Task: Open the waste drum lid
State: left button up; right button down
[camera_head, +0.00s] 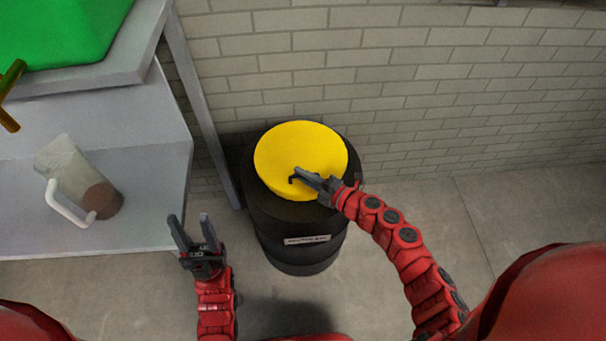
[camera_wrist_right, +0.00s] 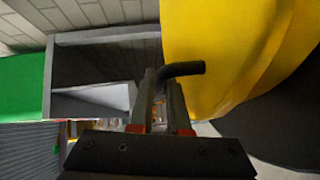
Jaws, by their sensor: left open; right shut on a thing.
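The waste drum (camera_head: 297,240) is a black barrel with a label on its front, standing on the floor by the brick wall. Its round yellow lid (camera_head: 296,150) is on top and looks slightly tilted. My right gripper (camera_head: 300,177) is at the lid's front right, shut on a dark bent handle (camera_head: 292,180). In the right wrist view the handle (camera_wrist_right: 185,69) sticks out from between the fingers, beside the yellow lid (camera_wrist_right: 215,50). My left gripper (camera_head: 190,232) is open and empty, left of the drum and apart from it.
A grey metal shelf unit (camera_head: 150,200) stands at the left. A clear pitcher (camera_head: 75,165) with brown contents and a white handle lies tilted on it. A green container (camera_head: 60,30) is on the upper level. Floor right of the drum is clear.

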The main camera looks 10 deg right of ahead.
notch_tip(320, 180, up, 8)
jog(key=w+m+g+h+p, duration=0.1)
jog(key=w+m+g+p, duration=0.1)
jog(key=p, duration=1.2)
notch_tip(320, 180, up, 6)
jog(key=f+p, duration=0.1)
jog(key=p, duration=0.2)
send_over(301, 162)
jog(key=shift+r+g, duration=0.25)
jog(key=shift+g, duration=0.05)
jog(key=c, duration=1.2)
grip_release()
jog(key=shift+o, duration=0.2)
